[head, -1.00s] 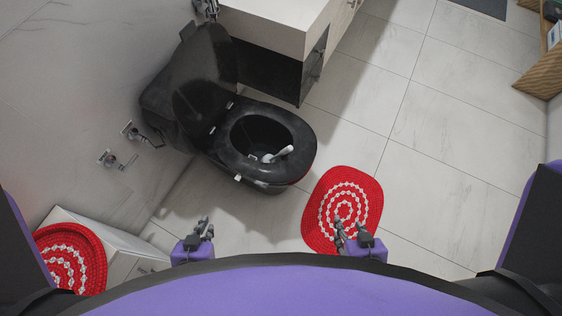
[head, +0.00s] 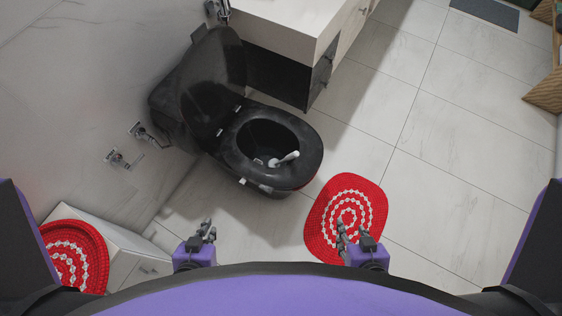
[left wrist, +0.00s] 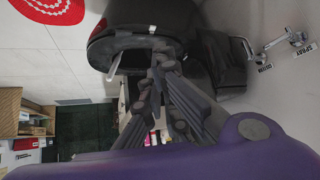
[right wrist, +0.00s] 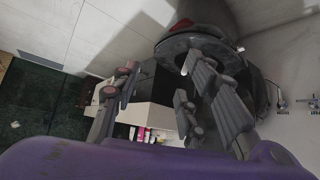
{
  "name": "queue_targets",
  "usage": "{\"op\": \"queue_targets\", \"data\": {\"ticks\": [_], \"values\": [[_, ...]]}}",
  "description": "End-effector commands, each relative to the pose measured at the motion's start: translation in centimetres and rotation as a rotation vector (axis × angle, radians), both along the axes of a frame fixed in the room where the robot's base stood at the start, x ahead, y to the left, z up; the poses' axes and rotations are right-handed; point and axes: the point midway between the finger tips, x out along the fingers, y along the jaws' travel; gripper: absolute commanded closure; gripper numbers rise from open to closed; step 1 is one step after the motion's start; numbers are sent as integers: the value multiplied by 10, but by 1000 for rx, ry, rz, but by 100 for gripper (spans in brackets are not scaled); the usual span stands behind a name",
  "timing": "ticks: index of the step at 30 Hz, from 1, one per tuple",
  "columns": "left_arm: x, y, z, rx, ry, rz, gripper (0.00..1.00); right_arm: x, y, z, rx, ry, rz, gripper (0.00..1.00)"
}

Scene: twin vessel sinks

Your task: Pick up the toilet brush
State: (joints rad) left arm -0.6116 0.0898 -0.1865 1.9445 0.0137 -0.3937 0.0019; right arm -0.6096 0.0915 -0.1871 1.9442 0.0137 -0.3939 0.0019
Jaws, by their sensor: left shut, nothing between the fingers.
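The toilet brush (head: 286,159) is white and lies tilted in the open bowl of the black toilet (head: 312,150), its handle end pointing right. A small pale tip in the right wrist view (right wrist: 184,70) may be part of it. My left gripper (head: 208,228) is shut and empty, below and left of the toilet in the head view, apart from the brush. It also shows in the left wrist view (left wrist: 156,88). My right gripper (head: 347,238) is open and empty, over the lower edge of a red mat, also apart from the brush. Its spread fingers show in the right wrist view (right wrist: 163,72).
The red-and-white mat (head: 372,205) lies on the tiled floor right of the toilet. A white cabinet (head: 120,262) with a red cover stands lower left. A vanity (head: 300,32) stands behind the toilet. Floor to the right is clear.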

Motion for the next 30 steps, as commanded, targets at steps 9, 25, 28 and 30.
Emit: {"op": "queue_targets", "data": {"ticks": [9, 25, 28, 30], "values": [[6, -1, 2, -1, -9, -4, 96, 8, 1, 3, 0, -13, 5, 60], [170, -75, -121, -25, -136, -318, 84, -98, 0, -167, -2, 233, 8, 60], [216, -100, -139, -20, -168, -422, 84, -104, -1, -195, -3, 248, 9, 60], [248, -116, -151, -4, -185, -500, 84, -106, -1, -214, -5, 256, 11, 60]]}}
